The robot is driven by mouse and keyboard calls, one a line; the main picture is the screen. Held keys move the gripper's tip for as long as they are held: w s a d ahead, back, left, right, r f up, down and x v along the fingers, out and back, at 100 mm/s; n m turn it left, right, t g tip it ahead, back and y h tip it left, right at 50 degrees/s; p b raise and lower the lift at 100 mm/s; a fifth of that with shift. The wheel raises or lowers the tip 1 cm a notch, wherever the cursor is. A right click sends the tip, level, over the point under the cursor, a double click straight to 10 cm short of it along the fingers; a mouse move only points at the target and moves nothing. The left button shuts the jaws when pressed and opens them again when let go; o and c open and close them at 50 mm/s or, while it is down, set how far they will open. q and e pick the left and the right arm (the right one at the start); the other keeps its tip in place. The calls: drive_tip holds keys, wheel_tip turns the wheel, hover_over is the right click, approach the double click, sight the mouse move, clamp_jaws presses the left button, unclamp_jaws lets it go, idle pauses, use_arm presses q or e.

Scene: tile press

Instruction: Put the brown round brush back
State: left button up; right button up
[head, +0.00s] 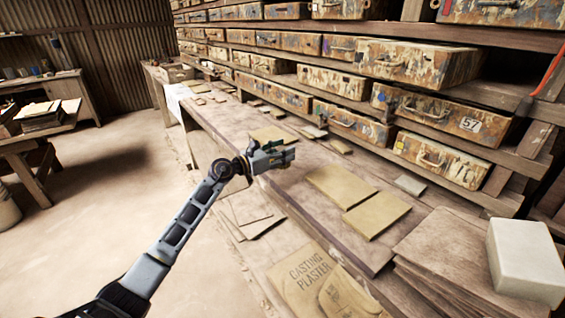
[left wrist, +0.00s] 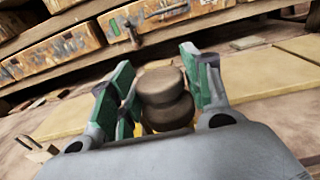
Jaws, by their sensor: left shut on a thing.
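My left gripper (head: 272,158) is over the long wooden bench in the head view, near its front edge. In the left wrist view its green-lined fingers (left wrist: 162,92) are on both sides of the brown round brush (left wrist: 163,95), and it is shut on the brush. The brush shows as a brown, rounded, knob-like body with a narrower waist. Its lower part is hidden behind the gripper's body. In the head view the brush cannot be made out clearly at the gripper. My right gripper is not in view.
Worn drawers (head: 419,65) fill a rack behind the bench (head: 222,129); some stick out. Tan slabs (head: 378,214) lie on the bench right of the gripper. A white block (head: 523,262) sits on stacked boards (head: 440,255) at right. A casting plaster bag (head: 312,278) lies in front.

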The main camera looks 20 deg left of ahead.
use_arm(q)
drive_tip(key=shift+f, duration=0.8)
drive_tip(key=shift+f+b, duration=0.45)
drive_tip(key=shift+f, duration=0.8)
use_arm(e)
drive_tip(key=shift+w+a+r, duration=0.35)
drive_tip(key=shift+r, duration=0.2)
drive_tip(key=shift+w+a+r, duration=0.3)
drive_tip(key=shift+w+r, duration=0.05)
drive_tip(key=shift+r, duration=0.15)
